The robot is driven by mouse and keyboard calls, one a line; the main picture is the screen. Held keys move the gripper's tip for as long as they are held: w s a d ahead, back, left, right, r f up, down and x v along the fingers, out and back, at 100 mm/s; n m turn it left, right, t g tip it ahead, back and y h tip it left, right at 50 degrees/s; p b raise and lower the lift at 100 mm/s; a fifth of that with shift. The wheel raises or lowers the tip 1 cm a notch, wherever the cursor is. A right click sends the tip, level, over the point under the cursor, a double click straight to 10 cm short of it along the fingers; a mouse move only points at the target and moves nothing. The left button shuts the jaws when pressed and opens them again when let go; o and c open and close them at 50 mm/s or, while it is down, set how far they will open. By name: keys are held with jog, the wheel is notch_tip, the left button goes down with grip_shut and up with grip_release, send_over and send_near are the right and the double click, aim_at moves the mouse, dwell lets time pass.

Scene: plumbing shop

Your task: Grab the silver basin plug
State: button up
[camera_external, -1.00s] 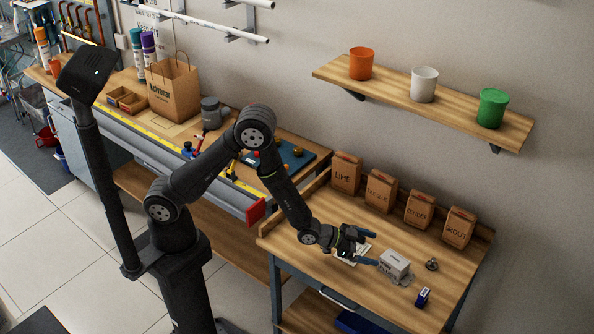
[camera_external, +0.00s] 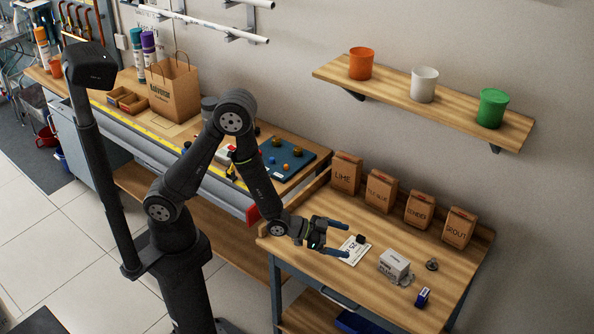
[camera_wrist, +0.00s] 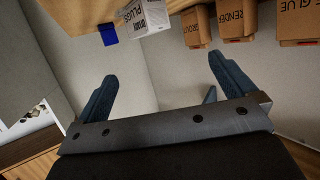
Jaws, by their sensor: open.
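A small grey metallic-looking piece (camera_external: 432,264), which looks like the silver basin plug, lies on the right-hand wooden bench (camera_external: 330,270), right of a white box (camera_external: 394,264). It is too small to be sure of. I cannot make it out in the wrist view. A thin chain-like thing (camera_external: 405,281) lies by the box. My gripper (camera_external: 346,240) is open and empty above the bench's left part, well left of the plug. In the wrist view its two blue fingers (camera_wrist: 162,69) are spread with nothing between them.
A printed card (camera_external: 353,251) and a small black piece (camera_external: 361,239) are close to my fingers. A blue item (camera_external: 423,296) lies near the bench's front. Several paper bags (camera_external: 419,208) line the back under a shelf (camera_external: 440,104). The box reads "PLUGS" in the wrist view (camera_wrist: 145,15).

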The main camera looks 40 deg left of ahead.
dwell(0.4)
jog(key=c, duration=0.8)
jog(key=shift+c, duration=0.2)
